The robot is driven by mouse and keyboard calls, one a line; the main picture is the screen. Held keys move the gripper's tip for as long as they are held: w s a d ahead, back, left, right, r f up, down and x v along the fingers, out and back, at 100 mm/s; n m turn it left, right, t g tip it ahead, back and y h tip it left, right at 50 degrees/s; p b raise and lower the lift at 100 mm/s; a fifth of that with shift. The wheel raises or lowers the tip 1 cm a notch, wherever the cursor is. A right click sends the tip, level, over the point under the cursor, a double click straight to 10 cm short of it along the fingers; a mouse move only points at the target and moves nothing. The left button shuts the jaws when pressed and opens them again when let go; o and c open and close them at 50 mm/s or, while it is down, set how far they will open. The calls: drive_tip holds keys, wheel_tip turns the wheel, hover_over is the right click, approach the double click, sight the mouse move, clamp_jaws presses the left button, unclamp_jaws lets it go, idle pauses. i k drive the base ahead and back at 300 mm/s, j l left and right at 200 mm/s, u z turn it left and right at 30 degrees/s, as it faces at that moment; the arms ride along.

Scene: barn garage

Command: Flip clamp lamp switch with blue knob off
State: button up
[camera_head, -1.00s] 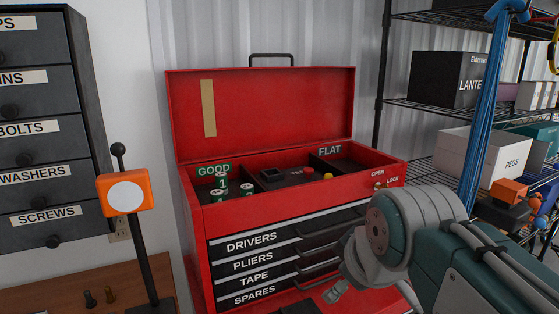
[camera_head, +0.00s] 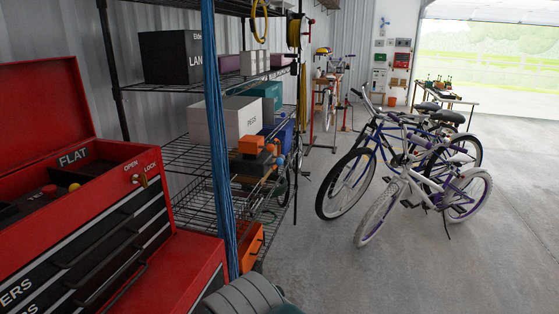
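Several orange and dark grey items (camera_head: 252,148) sit on a middle shelf of the wire rack, too small to identify. My gripper is not in view; only a rounded grey-and-teal part of my arm shows at the bottom edge.
The open red tool chest (camera_head: 180,262) stands at the left. A black wire rack (camera_head: 185,150) with boxes and a hanging blue bundle (camera_head: 217,150) stands beside it. Bicycles (camera_head: 420,170) stand right of centre. A far table (camera_head: 445,97) is near the open door. Concrete floor (camera_head: 330,275) is clear in front.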

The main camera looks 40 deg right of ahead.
sight(278, 162)
drive_tip(key=z, duration=1.25)
